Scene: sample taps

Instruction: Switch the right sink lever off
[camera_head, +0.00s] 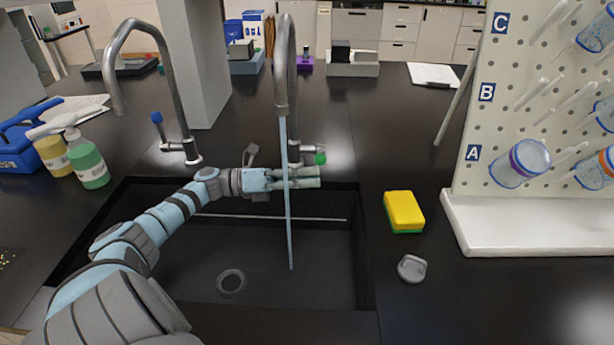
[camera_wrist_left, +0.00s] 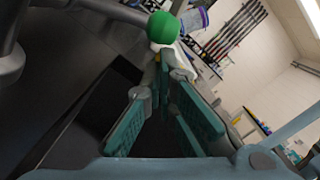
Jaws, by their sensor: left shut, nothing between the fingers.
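The right sink tap (camera_head: 284,80) is a tall curved metal spout, and a blue stream of water (camera_head: 288,225) runs from it into the sink. Its lever has a green end (camera_head: 320,158) and points to the right; this end shows large in the left wrist view (camera_wrist_left: 163,27). My left gripper (camera_head: 316,177) is over the back of the sink, just below and in front of the lever, partly behind the water stream. Its teal fingers are shut with nothing between them; their tips (camera_wrist_left: 163,72) appear close to the green end. Contact cannot be told. My right gripper is out of view.
The left tap (camera_head: 170,75) has a blue-ended lever (camera_head: 157,117) and no visible water. The dark sink (camera_head: 335,265) lies below my arm. A yellow sponge (camera_head: 403,211), a grey stopper (camera_head: 412,268) and a white pegboard rack (camera_head: 530,228) are right. Spray bottles (camera_head: 88,160) stand left.

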